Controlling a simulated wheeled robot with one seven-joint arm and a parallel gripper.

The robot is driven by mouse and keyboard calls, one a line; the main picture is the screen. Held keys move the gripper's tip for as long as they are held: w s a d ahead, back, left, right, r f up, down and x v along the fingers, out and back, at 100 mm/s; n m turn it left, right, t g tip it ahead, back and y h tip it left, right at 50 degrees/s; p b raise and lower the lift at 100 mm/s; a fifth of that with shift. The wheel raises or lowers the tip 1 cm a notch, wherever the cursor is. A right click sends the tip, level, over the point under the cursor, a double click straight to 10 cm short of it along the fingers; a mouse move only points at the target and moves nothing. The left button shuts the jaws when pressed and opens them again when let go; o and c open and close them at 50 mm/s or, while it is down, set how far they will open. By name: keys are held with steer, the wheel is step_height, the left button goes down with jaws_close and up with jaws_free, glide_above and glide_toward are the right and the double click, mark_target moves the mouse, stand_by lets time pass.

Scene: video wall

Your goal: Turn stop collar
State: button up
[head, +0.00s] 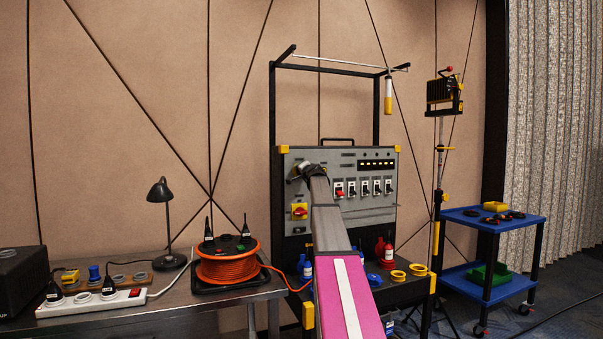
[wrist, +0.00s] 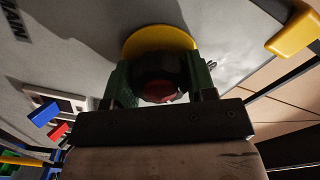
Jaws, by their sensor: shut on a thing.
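The stop collar (wrist: 158,66) is a dark round ring in front of a yellow disc (wrist: 150,40) on the grey panel, with a dull red centre (wrist: 160,93) towards me. My gripper (wrist: 160,80) is shut on the collar, one green finger on each side of it in the wrist view. In the head view my gripper (head: 309,171) is at the upper left of the grey control panel (head: 352,205). My gripper and arm hide the collar there. The collar's turn angle cannot be told.
A yellow corner piece (wrist: 292,30) is near in the wrist view. A steel bench (head: 185,305) with an orange cable reel (head: 227,265) stands left.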

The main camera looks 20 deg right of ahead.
steer(key=o, duration=0.9)
steer(key=shift+o, duration=0.2)
steer(key=s, duration=1)
steer(key=shift+s+d, duration=0.15)
steer(key=shift+s, duration=0.2)
